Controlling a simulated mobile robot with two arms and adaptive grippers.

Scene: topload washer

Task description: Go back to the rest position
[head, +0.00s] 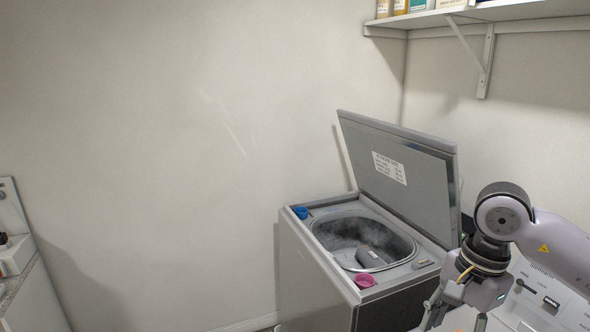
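The grey topload washer (318,272) stands right of centre with its lid (405,170) raised and a white label on the lid's inner face. In its open drum lies a dark grey rounded item (371,257). My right arm comes in from the right, and its gripper (452,322) points down in front of the washer's right front corner. Its fingers look spread at the base, but the bottom edge cuts off their tips. I see nothing held in the visible part. My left gripper is not in view.
A blue cap (301,213) and a pink cup (364,280) sit on the washer's rim. A white appliance (545,300) with a control panel is below my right arm. A wall shelf (470,16) holds bottles. Another white unit (28,290) stands at far left.

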